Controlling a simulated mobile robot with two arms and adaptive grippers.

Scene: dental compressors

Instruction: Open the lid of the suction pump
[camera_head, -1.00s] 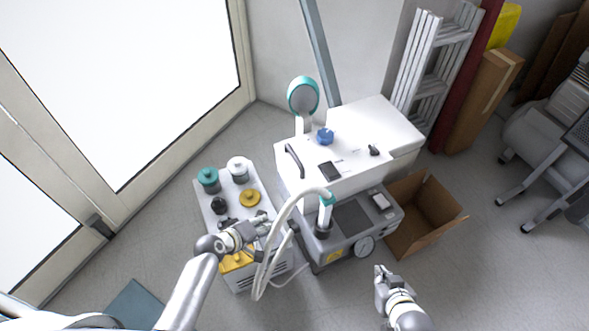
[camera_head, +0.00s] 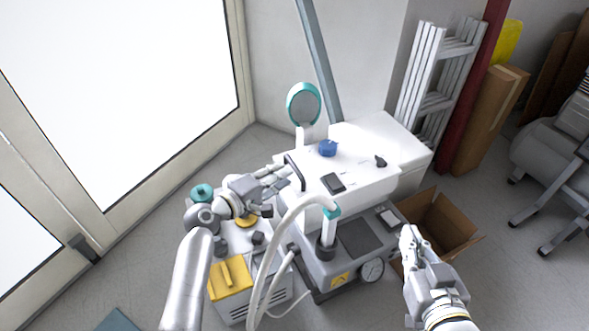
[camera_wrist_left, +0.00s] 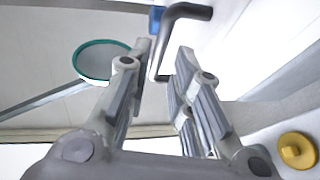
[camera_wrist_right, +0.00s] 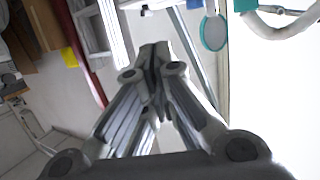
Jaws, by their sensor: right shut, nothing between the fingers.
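The suction pump seems to be the machine with a white upper housing (camera_head: 385,135) on a grey wheeled base (camera_head: 340,262). Its white lid looks closed. A dark bar handle (camera_head: 294,172) sits at the lid's left end; it also shows in the left wrist view (camera_wrist_left: 190,11). My left gripper (camera_head: 284,178) is open beside this handle. In the left wrist view the handle's bent end lies between or just beyond the fingertips (camera_wrist_left: 164,52); I cannot tell whether they touch. My right gripper (camera_head: 408,235) is shut and empty, right of the grey base; its closed fingertips show in its wrist view (camera_wrist_right: 154,48).
A pale hose (camera_head: 285,225) arches before the pump. A unit with a yellow block (camera_head: 230,278) and knobs stands left. A round teal-rimmed disc (camera_head: 303,104) rises behind. A cardboard box (camera_head: 445,225) lies right, a ladder (camera_head: 440,85) behind. Floor at front right is clear.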

